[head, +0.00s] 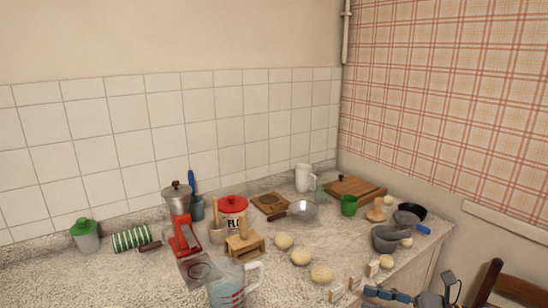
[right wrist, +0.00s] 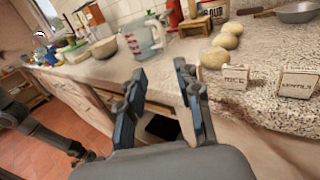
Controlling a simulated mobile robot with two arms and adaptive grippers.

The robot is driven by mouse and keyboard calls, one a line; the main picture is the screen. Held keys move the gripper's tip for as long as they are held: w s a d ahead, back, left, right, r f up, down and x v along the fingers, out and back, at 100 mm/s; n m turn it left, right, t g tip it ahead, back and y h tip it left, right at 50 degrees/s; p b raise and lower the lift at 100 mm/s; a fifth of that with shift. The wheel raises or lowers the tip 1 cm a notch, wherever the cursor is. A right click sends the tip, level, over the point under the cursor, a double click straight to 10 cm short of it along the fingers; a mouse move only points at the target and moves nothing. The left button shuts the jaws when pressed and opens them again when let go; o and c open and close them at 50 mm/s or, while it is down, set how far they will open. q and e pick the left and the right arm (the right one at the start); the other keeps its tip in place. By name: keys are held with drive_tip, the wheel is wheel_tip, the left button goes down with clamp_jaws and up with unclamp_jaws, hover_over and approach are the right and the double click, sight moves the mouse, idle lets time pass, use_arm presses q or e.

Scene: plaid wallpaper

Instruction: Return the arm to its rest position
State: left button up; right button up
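My right gripper (head: 410,287) is at the bottom right of the head view, by the counter's front edge. In the right wrist view my right gripper (right wrist: 160,70) has its two blue-grey fingers well apart, with nothing between them. It points toward the counter and is apart from the things on it. A dark jointed arm, seemingly my left one, shows at the left of the right wrist view, with its end (right wrist: 82,154) over the floor. That end is too small and dark to tell open from shut. The left arm is not in the head view.
The speckled counter (head: 130,280) is crowded. Near its front edge are small label cards (right wrist: 235,78), pale round lumps (head: 322,274) and a measuring jug (head: 228,289). A grey bowl (head: 385,239) is at the right. A wooden chair (head: 490,280) stands beyond the counter's right end.

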drive_tip(key=d+f+t+h, duration=0.1)
drive_tip(key=d+f+h, duration=0.15)
drive_tip(key=f, duration=0.95)
drive_tip(key=d+f+h, duration=0.1)
drive_tip(key=f+h, duration=0.3)
drive_tip(key=f, duration=0.7)
drive_tip(key=s+d+f+n+g+h, duration=0.15)
drive_tip(key=s+f, duration=0.25)
drive_tip(key=f, duration=0.5)
drive_tip(key=s+d+f+n+h, duration=0.1)
drive_tip(key=s+f+n+h, duration=0.25)
drive_tip(key=f, duration=0.45)
drive_tip(key=s+f+n+g+h, duration=0.4)
drive_tip(key=s+f+n, duration=0.5)
drive_tip(key=s+f, duration=0.85)
drive_tip(key=s+a+f+n, duration=0.2)
drive_tip(key=s+n, duration=0.3)
drive_tip(key=s, duration=0.5)
drive_tip(key=s+a+f+n+g+h, duration=0.1)
drive_tip(key=s+n, duration=0.4)
drive_tip(key=s, duration=0.5)
drive_tip(key=shift+a+f+n, duration=0.35)
drive_tip(key=shift+f+n, duration=0.05)
drive_tip(key=shift+f, duration=0.3)
drive_tip(key=shift+s, duration=0.1)
